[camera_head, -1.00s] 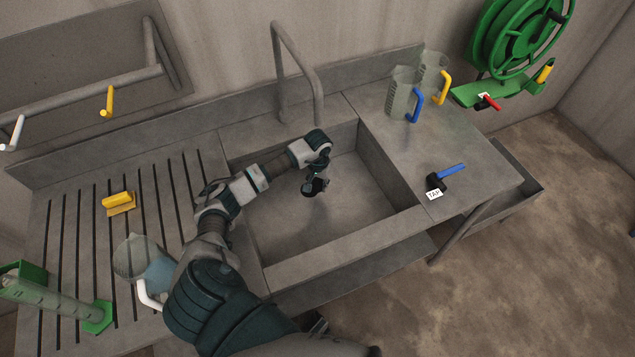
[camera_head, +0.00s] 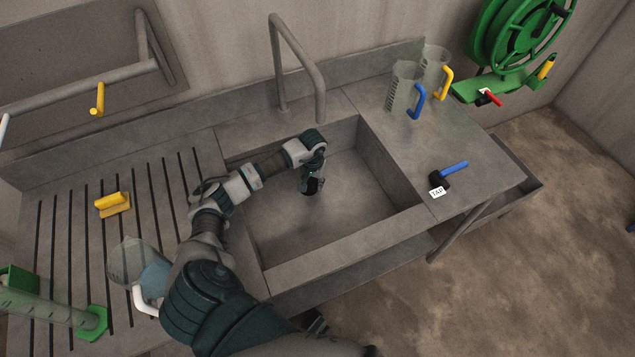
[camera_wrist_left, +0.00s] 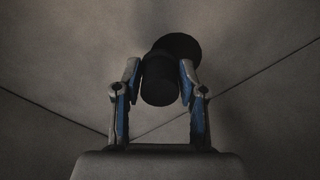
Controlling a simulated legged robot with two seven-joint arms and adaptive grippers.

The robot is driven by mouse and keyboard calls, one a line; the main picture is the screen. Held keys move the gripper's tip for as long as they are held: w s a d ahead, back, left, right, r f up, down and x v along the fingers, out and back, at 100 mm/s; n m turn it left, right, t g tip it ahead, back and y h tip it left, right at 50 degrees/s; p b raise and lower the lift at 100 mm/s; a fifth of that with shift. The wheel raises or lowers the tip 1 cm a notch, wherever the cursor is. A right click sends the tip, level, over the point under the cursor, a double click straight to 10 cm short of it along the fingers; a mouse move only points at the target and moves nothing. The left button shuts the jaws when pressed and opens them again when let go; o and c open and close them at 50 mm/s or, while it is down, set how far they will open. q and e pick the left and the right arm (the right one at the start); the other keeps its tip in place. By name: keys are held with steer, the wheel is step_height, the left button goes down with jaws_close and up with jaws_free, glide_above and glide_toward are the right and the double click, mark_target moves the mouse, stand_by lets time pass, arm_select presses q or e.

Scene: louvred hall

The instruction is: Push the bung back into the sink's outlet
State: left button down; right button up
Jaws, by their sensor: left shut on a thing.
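The grey sink basin (camera_head: 352,205) is in the middle of the head view. My left arm reaches over its left rim, and my left gripper (camera_head: 312,184) points down near the basin floor. In the left wrist view, the left gripper (camera_wrist_left: 160,88) is shut on the black bung (camera_wrist_left: 160,82), with one blue-lined finger on each side. A wider dark round shape (camera_wrist_left: 183,46) lies just beyond the bung. I cannot tell whether it is the open outlet or part of the bung. My right gripper is not in view.
A bent tap pipe (camera_head: 275,65) stands behind the basin. Clear jugs (camera_head: 403,88) and a blue-handled tap lever (camera_head: 453,168) are on the right worktop. A yellow brush (camera_head: 113,204), another jug (camera_head: 125,260) and a green-based cylinder (camera_head: 92,322) are on the left drainer.

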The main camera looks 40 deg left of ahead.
arm_select(q)
steer(key=shift+a+f, duration=0.65)
steer(key=shift+f+b, duration=0.15)
steer(key=shift+b, duration=0.2)
steer(key=shift+d+f+b, duration=0.1)
steer(key=shift+d+b, duration=0.45)
steer(key=shift+d, duration=0.7)
steer(key=shift+a+f, duration=0.15)
steer(key=shift+a, duration=0.35)
steer(key=shift+a+f, duration=0.15)
steer(key=shift+a, duration=0.35)
steer(key=shift+d, duration=0.35)
steer(key=shift+r, duration=0.15)
steer(key=shift+a+b, duration=0.3)
steer(key=shift+a, duration=0.5)
steer(key=shift+d, duration=0.1)
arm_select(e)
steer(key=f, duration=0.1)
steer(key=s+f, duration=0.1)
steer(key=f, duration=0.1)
